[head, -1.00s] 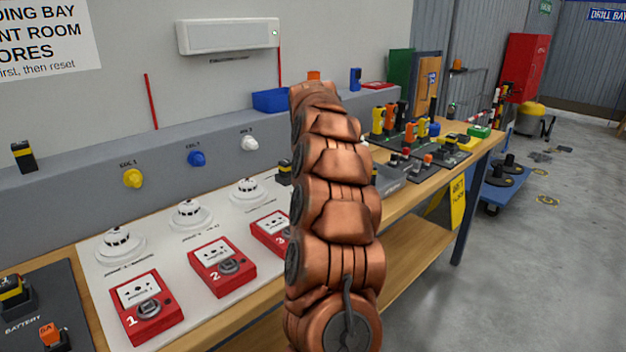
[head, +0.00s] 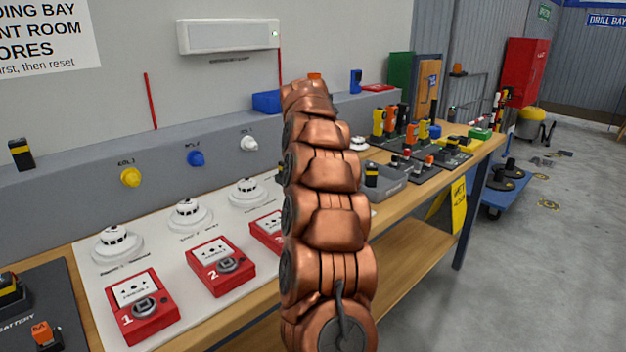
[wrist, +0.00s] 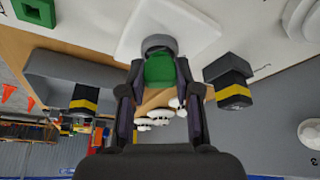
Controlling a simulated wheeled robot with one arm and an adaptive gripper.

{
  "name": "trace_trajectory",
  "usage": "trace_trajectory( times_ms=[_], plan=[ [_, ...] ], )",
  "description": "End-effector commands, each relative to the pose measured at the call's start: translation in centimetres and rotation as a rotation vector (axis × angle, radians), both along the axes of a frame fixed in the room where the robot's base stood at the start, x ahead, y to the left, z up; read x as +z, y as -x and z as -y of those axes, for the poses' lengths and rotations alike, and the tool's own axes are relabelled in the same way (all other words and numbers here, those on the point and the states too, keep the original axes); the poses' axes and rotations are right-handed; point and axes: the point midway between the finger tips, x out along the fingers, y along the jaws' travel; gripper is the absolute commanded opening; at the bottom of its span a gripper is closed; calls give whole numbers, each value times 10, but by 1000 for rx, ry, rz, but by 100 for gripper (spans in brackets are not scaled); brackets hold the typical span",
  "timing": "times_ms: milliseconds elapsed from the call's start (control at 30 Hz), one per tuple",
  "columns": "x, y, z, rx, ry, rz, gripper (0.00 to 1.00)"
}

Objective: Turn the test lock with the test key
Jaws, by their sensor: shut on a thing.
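In the wrist view my gripper (wrist: 160,75) is shut on a green block-shaped piece (wrist: 159,69), which looks like the head of the test key. Just beyond it is a round grey fitting (wrist: 158,43) on a white plate (wrist: 190,25), seemingly the test lock. The green piece meets or overlaps the grey fitting in the picture; its shaft is hidden, so I cannot tell how deep it sits. In the head view my copper arm hides the gripper, key and lock.
Red call points (head: 143,305) and white detectors (head: 117,243) line the bench at left. A grey tray (head: 395,188) stands right of my arm. Black blocks with yellow bands (wrist: 85,98) (wrist: 232,90) flank the gripper.

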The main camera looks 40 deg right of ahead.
Motion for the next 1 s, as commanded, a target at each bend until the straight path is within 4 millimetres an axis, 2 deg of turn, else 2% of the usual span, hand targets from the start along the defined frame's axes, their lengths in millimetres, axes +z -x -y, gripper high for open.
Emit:
trace_trajectory(
  times_ms=[367, 1000],
  plan=[
    [0, 0, 0, -7, 1, 0, 13],
    [-2, -2, 0, -140, 2, -1, 13]
  ],
)
